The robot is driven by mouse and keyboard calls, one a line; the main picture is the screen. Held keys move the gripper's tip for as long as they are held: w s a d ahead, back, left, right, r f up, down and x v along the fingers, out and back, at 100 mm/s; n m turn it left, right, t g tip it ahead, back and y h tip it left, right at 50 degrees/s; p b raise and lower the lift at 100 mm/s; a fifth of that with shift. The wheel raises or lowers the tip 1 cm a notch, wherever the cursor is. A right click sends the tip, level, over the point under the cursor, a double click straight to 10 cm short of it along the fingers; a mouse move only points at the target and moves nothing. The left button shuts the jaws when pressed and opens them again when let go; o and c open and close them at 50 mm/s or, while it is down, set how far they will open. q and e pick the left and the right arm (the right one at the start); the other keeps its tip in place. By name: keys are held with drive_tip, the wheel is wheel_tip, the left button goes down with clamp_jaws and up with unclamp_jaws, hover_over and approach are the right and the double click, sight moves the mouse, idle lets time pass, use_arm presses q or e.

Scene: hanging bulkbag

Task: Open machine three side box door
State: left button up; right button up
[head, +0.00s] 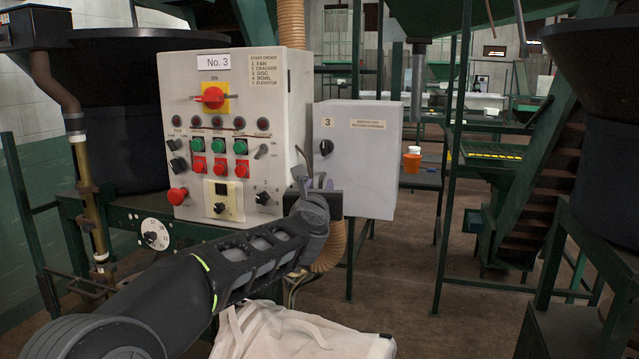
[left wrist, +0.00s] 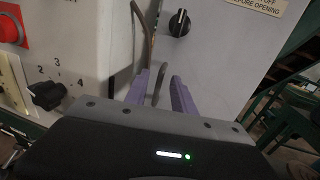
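The machine three side box (head: 362,150) is a light grey box with a "3" label, right of the No. 3 control panel. Its door looks shut. A black knob (head: 326,147) is on its front face, and it also shows in the left wrist view (left wrist: 180,23). My left gripper (head: 318,184) is in front of the box's lower left part, below the knob. In the left wrist view its purple fingers (left wrist: 159,82) are apart, with a thin curved grey piece (left wrist: 160,86) showing between them. I cannot tell whether they touch it. My right gripper is not in view.
The No. 3 control panel (head: 238,130) with buttons and switches stands close left of my gripper. A dark cable hangs between panel and box. A white bulk bag (head: 300,335) is below my left arm. Green frame posts (head: 452,150) stand to the right.

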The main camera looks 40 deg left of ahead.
use_arm(q)
drive_tip(key=shift+w+a, duration=0.15)
drive_tip(key=shift+w, duration=0.1)
clamp_jaws()
idle(1.4)
